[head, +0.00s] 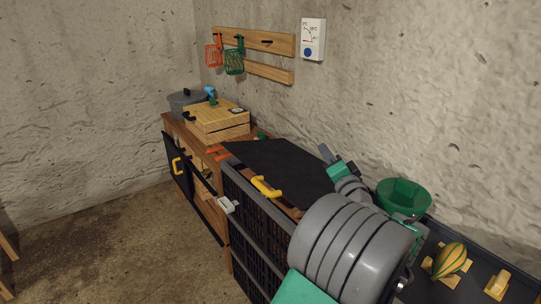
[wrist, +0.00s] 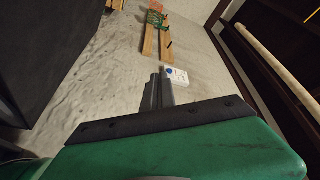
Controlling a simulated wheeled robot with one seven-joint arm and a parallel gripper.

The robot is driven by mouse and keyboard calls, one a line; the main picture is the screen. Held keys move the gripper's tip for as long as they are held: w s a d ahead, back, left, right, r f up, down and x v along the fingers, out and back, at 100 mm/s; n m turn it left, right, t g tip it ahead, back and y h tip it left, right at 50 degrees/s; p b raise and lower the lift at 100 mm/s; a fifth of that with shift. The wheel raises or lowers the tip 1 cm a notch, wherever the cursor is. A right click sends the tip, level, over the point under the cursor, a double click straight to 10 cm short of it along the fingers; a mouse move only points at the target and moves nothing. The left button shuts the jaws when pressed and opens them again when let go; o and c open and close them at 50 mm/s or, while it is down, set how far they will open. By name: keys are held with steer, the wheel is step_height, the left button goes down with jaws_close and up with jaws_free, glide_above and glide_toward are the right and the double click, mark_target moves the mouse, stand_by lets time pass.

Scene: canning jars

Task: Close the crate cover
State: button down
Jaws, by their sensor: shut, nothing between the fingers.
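A light wooden slatted crate (head: 222,131) stands on the wooden counter at the back left. Its slatted top (head: 205,113) appears to lie flat across it; whether it is fully down is too small to tell. A broad black panel (head: 275,160) lies nearer, left of my arm, with a yellow handle (head: 266,187) at its front edge; I cannot tell whether it is a cover. My gripper (head: 326,153) is raised over the panel's right side, well apart from the wooden crate. In the wrist view its fingers (wrist: 158,91) are together and empty, pointing toward the wall.
A grey pot (head: 186,104) stands behind the crate. A green bowl (head: 404,197) and a striped melon-like object (head: 449,261) are on the right. Wall rails (head: 254,40) hold red and green baskets. A dark mesh front (head: 258,225) stands below the panel.

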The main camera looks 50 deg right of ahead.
steer(key=w+a+f+n+y, duration=0.1)
steer(key=a+f+n+y, duration=0.1)
steer(key=n+y, duration=0.1)
steer(key=w+a+f+n+y, duration=0.1)
steer(key=a+f+n+y, duration=0.1)
steer(key=a+n+y, duration=0.1)
steer(key=w+a+f+n+y, duration=0.1)
steer(key=a+f+n+y, duration=0.1)
steer(key=n, duration=0.3)
steer(key=shift+w+a+f+g+y, duration=0.25)
steer(key=shift+w+g+y, duration=0.15)
steer(key=shift+y, duration=0.2)
steer(key=shift+w+d+n, duration=0.1)
steer(key=shift+n, duration=0.2)
steer(key=w+f, duration=0.2)
steer(key=w, duration=0.1)
steer(key=w+f+p, duration=0.1)
steer(key=w+f, duration=0.1)
steer(key=w, duration=0.1)
steer(key=w+f+p, duration=0.1)
steer(key=w+f, duration=0.1)
steer(key=w, duration=0.1)
steer(key=shift+w, duration=0.4)
